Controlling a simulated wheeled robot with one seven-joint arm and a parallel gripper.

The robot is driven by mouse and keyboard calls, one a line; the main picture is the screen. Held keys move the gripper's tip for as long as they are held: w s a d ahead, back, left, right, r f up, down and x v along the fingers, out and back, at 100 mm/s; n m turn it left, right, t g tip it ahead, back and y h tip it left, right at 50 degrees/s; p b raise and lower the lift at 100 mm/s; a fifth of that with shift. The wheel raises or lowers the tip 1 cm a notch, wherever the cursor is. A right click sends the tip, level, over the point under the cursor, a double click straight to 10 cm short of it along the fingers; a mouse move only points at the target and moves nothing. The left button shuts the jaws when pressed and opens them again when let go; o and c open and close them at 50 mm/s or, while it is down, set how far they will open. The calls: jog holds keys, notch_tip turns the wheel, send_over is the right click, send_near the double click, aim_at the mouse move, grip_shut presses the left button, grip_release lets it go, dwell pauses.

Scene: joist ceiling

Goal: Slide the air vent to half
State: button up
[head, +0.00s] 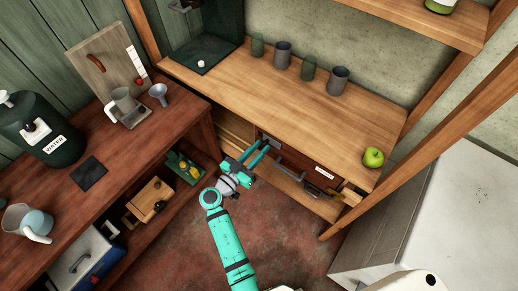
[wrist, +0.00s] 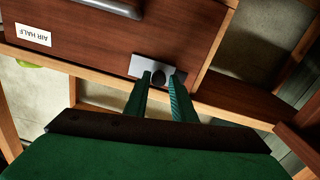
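The air vent's small metal plate (wrist: 140,66) is on a brown wooden front and carries a dark round knob (wrist: 158,76). In the head view the plate (head: 270,140) shows at the left end of that front, below the counter. My gripper (wrist: 162,76) is at the plate, its two green fingers apart with the knob between their tips. A narrow gap shows beside the knob, so the fingers look open around it; contact cannot be told. A white label (wrist: 33,35) reads "AIR HALF" upside down in the wrist view. The vent opening itself is not clearly seen.
A bar handle (head: 290,164) sticks out of the same front, right of the plate. A dark red bench (head: 120,155) stands left. The floor (head: 185,255) in front is open.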

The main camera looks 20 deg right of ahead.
jog(key=shift+o, duration=0.9)
jog(key=v, duration=1.1)
jog(key=shift+d, duration=0.1)
